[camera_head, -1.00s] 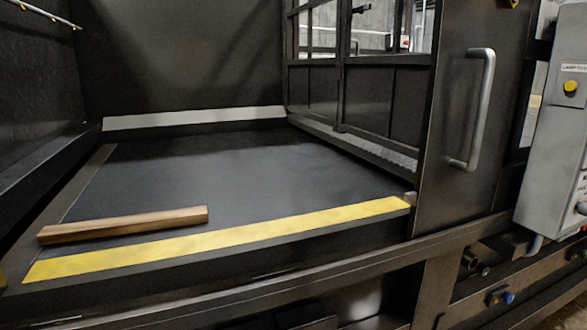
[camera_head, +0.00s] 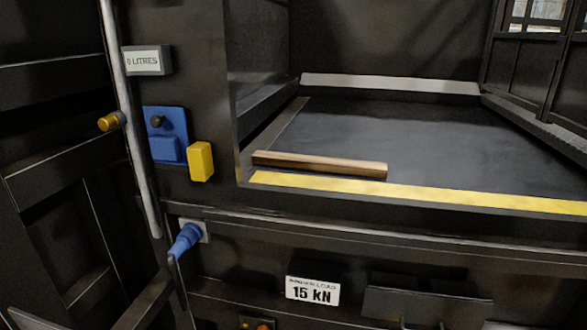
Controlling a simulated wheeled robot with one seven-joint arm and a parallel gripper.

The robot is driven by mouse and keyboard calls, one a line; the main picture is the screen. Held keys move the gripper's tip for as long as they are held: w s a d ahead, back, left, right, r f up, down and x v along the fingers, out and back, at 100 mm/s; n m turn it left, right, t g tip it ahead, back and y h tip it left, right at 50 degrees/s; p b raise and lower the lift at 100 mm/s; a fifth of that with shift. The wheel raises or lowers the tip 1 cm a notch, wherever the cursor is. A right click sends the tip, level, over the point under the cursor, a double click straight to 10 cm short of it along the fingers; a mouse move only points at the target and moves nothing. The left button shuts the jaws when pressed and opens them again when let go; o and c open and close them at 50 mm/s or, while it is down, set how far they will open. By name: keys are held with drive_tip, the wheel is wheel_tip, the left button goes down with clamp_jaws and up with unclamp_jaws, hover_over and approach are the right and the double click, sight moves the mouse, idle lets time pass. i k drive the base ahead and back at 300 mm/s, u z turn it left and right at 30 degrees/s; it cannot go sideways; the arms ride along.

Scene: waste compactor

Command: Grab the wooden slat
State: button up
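The wooden slat (camera_head: 320,164) is a light brown bar lying flat on the dark floor of the compactor chamber (camera_head: 420,145). It lies near the chamber's front left corner, just behind the yellow strip (camera_head: 410,193) along the front edge. Its long side runs roughly along that strip, and nothing covers it. My gripper is not in view.
Left of the opening, a dark post carries a blue box (camera_head: 166,134), a yellow block (camera_head: 201,161) and a "0 LITRES" label (camera_head: 147,60). A blue connector (camera_head: 187,239) sticks out below. A "15 kN" sign (camera_head: 312,290) is on the front. The chamber floor right of the slat is clear.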

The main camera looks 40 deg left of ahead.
sight(328, 164)
drive_tip(key=u, duration=0.7)
drive_tip(key=k, duration=0.3)
drive_tip(key=u, duration=0.65)
drive_tip(key=i, duration=0.5)
drive_tip(key=u, duration=0.05)
drive_tip(key=k, duration=1.1)
drive_tip(key=z, duration=0.5)
drive_tip(key=i, duration=1.45)
drive_tip(key=u, duration=0.75)
